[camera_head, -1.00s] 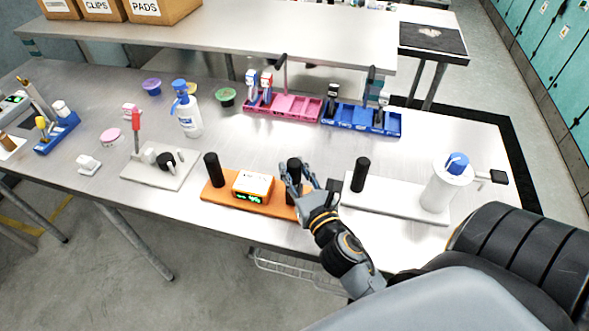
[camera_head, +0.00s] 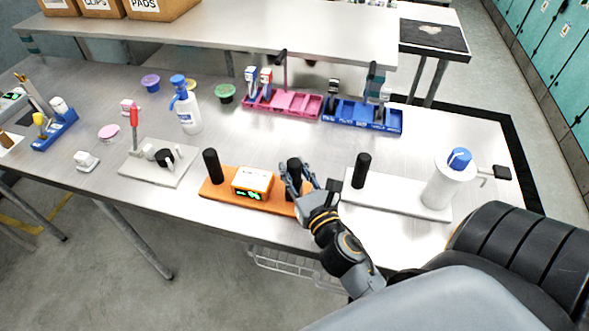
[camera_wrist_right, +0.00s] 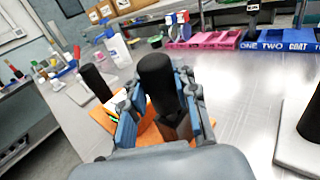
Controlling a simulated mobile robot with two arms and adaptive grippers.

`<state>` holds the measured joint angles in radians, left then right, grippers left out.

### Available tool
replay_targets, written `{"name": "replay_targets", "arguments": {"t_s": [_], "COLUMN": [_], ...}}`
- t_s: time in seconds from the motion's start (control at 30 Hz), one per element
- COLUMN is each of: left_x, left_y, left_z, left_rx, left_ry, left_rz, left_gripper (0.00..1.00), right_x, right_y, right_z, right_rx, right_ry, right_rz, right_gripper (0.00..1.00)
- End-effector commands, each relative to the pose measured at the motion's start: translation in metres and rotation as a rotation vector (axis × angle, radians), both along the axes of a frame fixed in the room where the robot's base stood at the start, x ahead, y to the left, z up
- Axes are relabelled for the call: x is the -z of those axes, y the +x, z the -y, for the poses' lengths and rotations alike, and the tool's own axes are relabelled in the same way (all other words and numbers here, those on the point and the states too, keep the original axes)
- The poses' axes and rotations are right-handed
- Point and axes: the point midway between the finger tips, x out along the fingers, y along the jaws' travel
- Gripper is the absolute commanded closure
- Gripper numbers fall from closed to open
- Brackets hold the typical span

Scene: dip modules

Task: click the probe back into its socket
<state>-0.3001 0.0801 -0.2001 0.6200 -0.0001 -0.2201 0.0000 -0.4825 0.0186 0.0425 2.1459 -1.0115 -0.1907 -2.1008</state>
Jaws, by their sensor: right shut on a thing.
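My right gripper (camera_head: 291,180) is shut on a black upright post (camera_head: 294,164) at the right end of an orange base (camera_head: 217,193). In the right wrist view, the gripper's blue-padded fingers (camera_wrist_right: 160,100) stand on either side of this black post (camera_wrist_right: 155,72). A white-and-orange meter (camera_head: 253,181) with a lit green display sits in the middle of the base. A second black post (camera_head: 211,165) stands at its left end. I cannot tell which part is the probe, and no socket can be made out; the fingers hide the foot of the held post. My left gripper is not in view.
Right of the orange base is a white plate (camera_head: 395,196) with a black post (camera_head: 362,170) and a blue-topped white cylinder (camera_head: 442,187). Left is a grey plate (camera_head: 150,175) with a red-handled tool (camera_head: 134,115). Pink (camera_head: 283,105) and blue (camera_head: 355,117) trays stand behind.

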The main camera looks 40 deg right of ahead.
Motion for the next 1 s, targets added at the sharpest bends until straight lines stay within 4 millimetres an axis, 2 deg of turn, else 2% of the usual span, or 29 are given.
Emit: {"name": "replay_targets", "arguments": {"t_s": [0.93, 0.97, 1.0], "left_x": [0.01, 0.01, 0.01], "left_y": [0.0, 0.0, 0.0], "left_z": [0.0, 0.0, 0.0], "left_rx": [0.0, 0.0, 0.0], "left_ry": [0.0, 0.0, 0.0], "left_rz": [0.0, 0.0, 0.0], "left_gripper": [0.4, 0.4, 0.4], "right_x": [0.012, 0.012, 0.012], "right_y": [0.0, 0.0, 0.0], "right_z": [0.0, 0.0, 0.0], "right_rx": [0.0, 0.0, 0.0], "right_ry": [0.0, 0.0, 0.001], "right_rz": [-0.002, -0.002, -0.003], "right_gripper": [1.0, 0.69, 0.61]}}
